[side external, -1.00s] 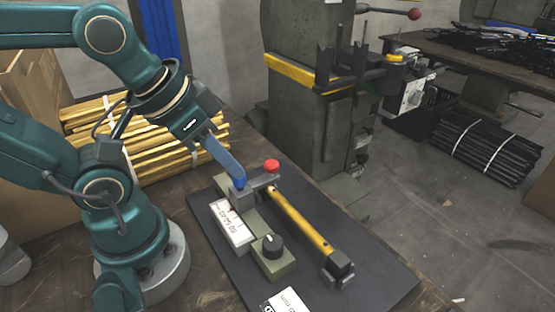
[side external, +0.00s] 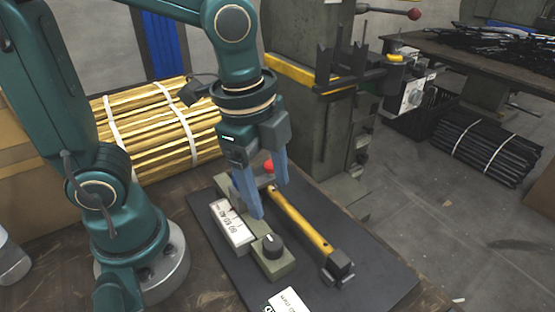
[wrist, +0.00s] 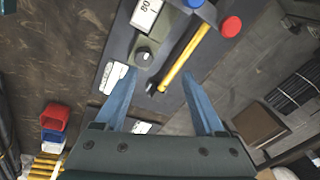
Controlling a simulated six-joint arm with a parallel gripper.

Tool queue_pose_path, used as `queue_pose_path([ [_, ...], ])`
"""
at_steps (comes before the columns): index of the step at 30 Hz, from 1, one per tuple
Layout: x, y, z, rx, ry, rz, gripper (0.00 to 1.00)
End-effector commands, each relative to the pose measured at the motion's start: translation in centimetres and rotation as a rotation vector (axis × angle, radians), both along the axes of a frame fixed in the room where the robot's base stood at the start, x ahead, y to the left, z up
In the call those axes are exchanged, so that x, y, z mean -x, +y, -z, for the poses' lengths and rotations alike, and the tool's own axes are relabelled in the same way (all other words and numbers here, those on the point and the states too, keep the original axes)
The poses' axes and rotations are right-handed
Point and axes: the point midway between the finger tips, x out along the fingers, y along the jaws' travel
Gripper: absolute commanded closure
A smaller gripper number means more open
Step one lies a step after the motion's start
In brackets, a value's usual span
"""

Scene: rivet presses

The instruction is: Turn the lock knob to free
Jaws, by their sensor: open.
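The lock knob (side external: 271,245) is a round black knob with a white pointer mark. It sits on a green-grey block on the dark base plate (side external: 370,287), and it also shows in the wrist view (wrist: 143,55). My gripper (side external: 271,199) has two blue fingers, spread apart and empty. It hangs pointing down, above and behind the knob in the side view. In the wrist view my gripper (wrist: 160,73) has the knob ahead of and between its fingers, nearer the left one. No contact with the knob shows.
A yellow bar (side external: 302,222) runs beside the knob, with a red cap (side external: 268,166) near its far end. A white scale block (side external: 231,223) stands to the left of the knob. A printed card (side external: 285,300) lies in front. A green machine column (side external: 300,120) rises behind.

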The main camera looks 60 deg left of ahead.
Motion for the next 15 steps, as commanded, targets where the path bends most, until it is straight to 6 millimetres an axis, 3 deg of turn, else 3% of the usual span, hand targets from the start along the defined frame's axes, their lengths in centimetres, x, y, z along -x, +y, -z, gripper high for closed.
queue_pose_path([
  [6,0.3,-2.1,2.6,-0.043,0.122,0.144,0.29],
  [15,0.8,-2.4,5.2,-0.054,0.156,0.165,0.29],
])
